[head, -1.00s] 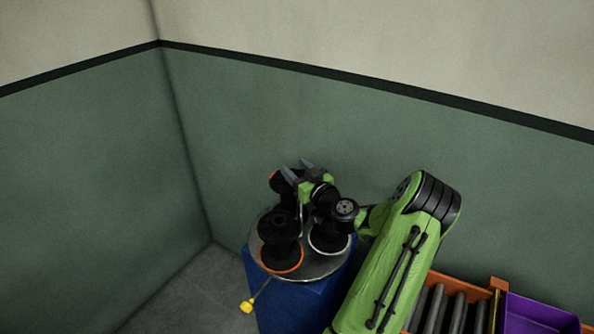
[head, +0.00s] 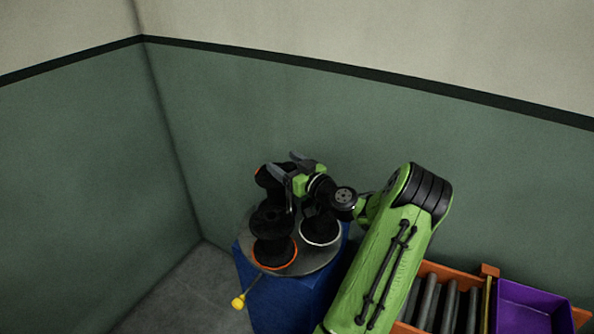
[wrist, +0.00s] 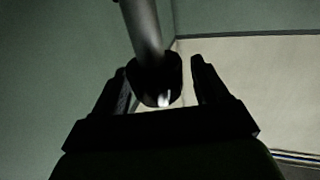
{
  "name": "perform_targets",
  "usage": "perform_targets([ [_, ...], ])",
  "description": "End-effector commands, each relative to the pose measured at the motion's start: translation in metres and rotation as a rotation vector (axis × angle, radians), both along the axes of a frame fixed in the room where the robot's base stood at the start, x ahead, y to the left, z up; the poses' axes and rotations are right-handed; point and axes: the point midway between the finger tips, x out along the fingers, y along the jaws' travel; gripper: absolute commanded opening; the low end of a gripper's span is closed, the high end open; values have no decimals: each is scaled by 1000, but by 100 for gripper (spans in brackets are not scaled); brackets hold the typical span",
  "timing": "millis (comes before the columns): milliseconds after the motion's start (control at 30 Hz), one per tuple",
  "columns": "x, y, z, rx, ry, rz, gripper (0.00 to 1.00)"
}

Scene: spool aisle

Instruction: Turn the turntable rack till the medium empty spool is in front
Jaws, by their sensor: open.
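The turntable rack is a round grey plate (head: 318,262) on a blue stand (head: 290,303). A black spool with an orange rim (head: 274,252) stands at its front left. A spool with a white rim (head: 320,238) stands to the right, partly behind my arm. Another dark spool with some orange (head: 262,178) shows at the back left. I cannot tell which one is the medium empty spool. My gripper (head: 284,165) is open above the rack, among the spools' tops. In the wrist view, a grey post with a dark rounded end (wrist: 158,80) appears between the open jaws; contact is unclear.
A yellow knob (head: 238,301) on a thin rod sticks out at the rack's front left. At the right are an orange-framed roller bed (head: 440,303) and a purple bin (head: 530,312). Green walls (head: 100,150) meet in a corner behind the rack.

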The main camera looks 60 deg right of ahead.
Motion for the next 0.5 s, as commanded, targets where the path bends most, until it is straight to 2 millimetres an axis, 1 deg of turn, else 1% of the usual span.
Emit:
perform_targets([
  [400,-110,23,-1,3,0,-7,74],
  [500,-130,28,0,2,0,-6,74],
])
